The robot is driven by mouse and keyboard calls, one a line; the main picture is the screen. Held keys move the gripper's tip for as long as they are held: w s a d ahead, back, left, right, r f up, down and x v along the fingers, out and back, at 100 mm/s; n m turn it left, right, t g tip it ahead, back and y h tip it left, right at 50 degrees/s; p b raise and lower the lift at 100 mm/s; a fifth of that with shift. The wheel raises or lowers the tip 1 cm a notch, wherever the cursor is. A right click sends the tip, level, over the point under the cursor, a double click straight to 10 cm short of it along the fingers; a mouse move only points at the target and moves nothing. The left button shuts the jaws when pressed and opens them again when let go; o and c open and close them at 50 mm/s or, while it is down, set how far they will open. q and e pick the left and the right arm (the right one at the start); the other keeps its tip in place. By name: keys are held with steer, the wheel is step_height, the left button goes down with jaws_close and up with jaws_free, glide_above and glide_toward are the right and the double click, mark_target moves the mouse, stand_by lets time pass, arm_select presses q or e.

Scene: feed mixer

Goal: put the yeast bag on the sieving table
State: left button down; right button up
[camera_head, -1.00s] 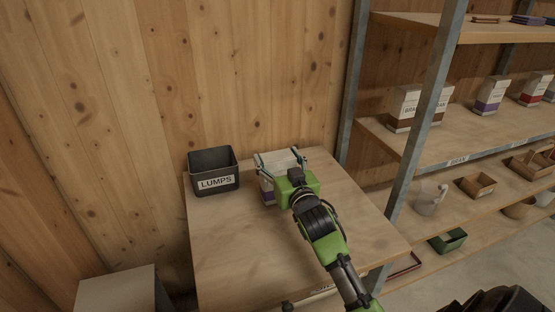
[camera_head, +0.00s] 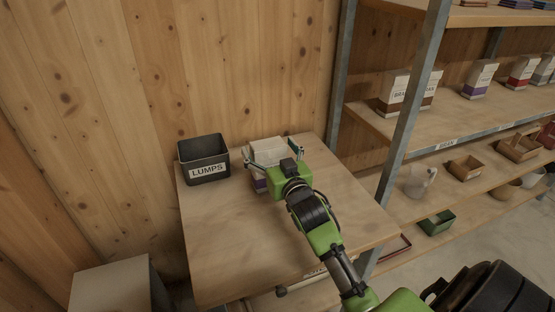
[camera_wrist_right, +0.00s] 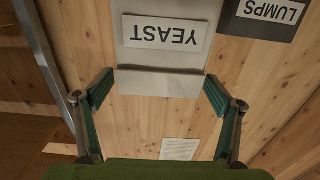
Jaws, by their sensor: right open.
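The yeast bag (camera_head: 267,151), pale with a purple band low down, stands on the wooden table (camera_head: 235,240) near the back wall, right of the LUMPS bin. Its YEAST label shows upside down in the right wrist view (camera_wrist_right: 165,34). My right gripper (camera_head: 272,156) is open at the bag, its fingers spread wide to either side. In the right wrist view my right gripper (camera_wrist_right: 158,90) has clear gaps between both fingers and the bag, so it does not grip it. My gripper and arm hide part of the bag's front. My left gripper is not visible.
The dark LUMPS bin (camera_head: 204,168) stands close left of the bag. A metal shelf post (camera_head: 411,110) rises right of the table, before shelves with bags, trays and a jug (camera_head: 419,181). The table's front left is clear.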

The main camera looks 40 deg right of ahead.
steer(key=p+v, duration=0.3)
steer(key=v, duration=0.8)
